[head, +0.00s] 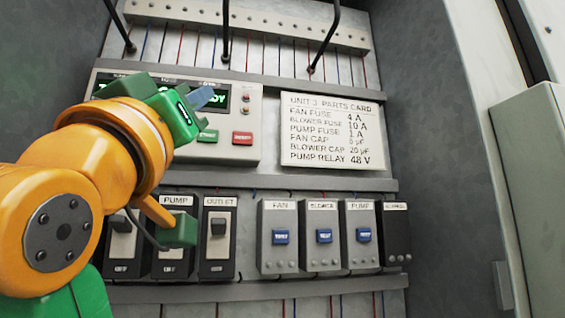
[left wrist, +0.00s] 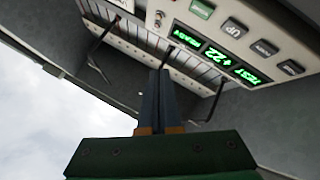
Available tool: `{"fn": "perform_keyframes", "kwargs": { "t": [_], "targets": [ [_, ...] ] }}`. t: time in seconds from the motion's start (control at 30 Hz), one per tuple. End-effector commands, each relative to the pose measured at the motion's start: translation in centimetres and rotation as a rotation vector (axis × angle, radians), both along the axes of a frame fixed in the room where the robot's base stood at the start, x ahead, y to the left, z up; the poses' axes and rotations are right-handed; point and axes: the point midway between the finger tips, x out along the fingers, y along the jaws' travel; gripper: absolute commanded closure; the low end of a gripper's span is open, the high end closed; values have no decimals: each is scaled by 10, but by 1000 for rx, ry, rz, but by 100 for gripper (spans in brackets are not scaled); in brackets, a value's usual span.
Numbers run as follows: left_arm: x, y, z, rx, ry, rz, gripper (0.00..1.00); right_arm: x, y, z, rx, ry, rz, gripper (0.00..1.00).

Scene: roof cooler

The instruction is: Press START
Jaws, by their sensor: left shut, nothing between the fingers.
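The control panel (head: 245,110) is a pale box with a dark display (head: 222,100) of green lettering, partly hidden by my arm. A green button (head: 207,135) sits below the display, left of a red button (head: 242,138); I cannot read its label clearly. My left gripper (head: 207,97) is shut and empty, its blue-grey fingertips in front of the display and above the green button in the picture. In the left wrist view the shut fingers (left wrist: 160,85) point toward the wall, and the green button (left wrist: 202,9) shows upside down at the top. My right gripper is not in view.
A parts card (head: 332,130) hangs right of the panel. Below are black switches, such as OUTLET (head: 218,228), and grey modules with blue buttons, such as FAN (head: 280,238). Black cables (head: 325,40) hang above. Grey cabinet walls (head: 425,130) stand at the sides.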

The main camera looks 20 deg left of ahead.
Motion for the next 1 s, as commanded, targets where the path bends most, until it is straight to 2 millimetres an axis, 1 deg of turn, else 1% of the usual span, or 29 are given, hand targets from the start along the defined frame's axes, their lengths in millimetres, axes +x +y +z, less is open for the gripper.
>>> {"fn": "perform_keyframes", "kwargs": {
  "t": [0.17, 0.4, 0.6, 0.8, 1.0],
  "targets": [
    [12, 8, 1, -2, 5, 2, 100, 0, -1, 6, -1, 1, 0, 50],
    [43, 26, 3, -1, 5, 2, 100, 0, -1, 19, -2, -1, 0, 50],
    [64, 39, 2, -1, 4, 1, 100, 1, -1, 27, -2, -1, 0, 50],
    [75, 45, 1, 0, 2, 0, 100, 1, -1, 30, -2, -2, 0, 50],
    [76, 46, 0, -1, 2, 0, 100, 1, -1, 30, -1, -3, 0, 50]
  ]
}}
